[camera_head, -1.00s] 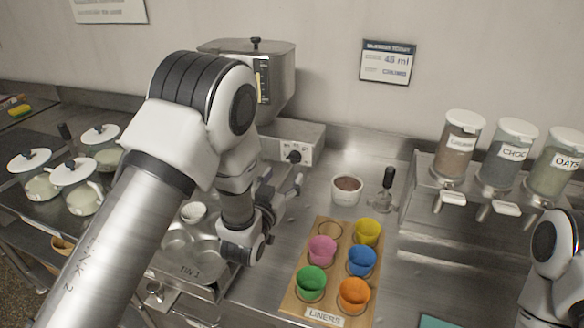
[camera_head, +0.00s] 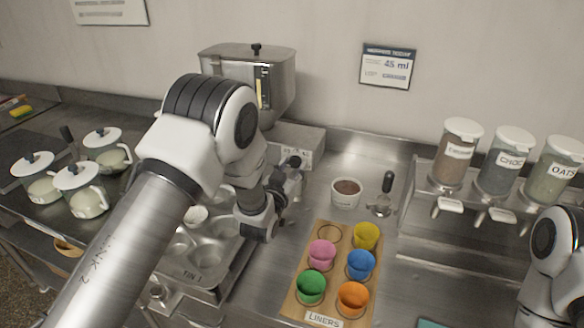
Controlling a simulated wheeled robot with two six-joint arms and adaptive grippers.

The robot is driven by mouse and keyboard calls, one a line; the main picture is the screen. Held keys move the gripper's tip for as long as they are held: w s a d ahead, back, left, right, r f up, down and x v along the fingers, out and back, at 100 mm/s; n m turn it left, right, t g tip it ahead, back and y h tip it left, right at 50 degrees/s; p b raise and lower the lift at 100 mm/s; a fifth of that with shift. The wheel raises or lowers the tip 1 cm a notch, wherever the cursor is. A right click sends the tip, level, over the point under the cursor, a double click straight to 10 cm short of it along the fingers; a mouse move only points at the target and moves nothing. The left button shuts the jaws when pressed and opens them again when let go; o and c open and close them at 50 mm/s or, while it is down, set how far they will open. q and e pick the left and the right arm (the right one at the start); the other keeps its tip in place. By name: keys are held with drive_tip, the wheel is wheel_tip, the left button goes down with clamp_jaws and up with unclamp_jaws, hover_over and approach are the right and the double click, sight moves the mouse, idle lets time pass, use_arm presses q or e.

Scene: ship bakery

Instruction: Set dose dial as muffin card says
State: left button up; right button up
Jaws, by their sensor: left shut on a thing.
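The dispenser (camera_head: 270,82) stands at the back, a metal hopper above a base box with a pale scale plate (camera_head: 298,154). The black dose dial (camera_head: 292,161) is on the front of that box, and its setting cannot be read. My right gripper is out of view; only part of that arm shows at the right edge.
A muffin tin (camera_head: 222,252) lies below my left arm. A liner board (camera_head: 335,262) with several coloured cups, a brown-filled bowl (camera_head: 346,193) and a black-handled tool (camera_head: 386,190) are to the right. Topping dispensers (camera_head: 497,160) stand at the right, lidded jugs (camera_head: 85,190) at the left.

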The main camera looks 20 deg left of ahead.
use_arm(q)
drive_tip(key=m+b, duration=0.3)
drive_tip(key=shift+f, duration=0.15)
drive_tip(key=m+b, duration=0.4)
drive_tip(key=m, duration=0.1)
drive_tip(key=shift+m+b, duration=0.4)
drive_tip(key=m+b, duration=0.3)
drive_tip(key=m, duration=0.2)
drive_tip(key=shift+b, duration=0.35)
drive_tip(key=shift+m+b, duration=0.9)
drive_tip(key=shift+m, duration=1)
drive_tip(key=o, duration=1.2)
drive_tip(key=shift+c, duration=0.2)
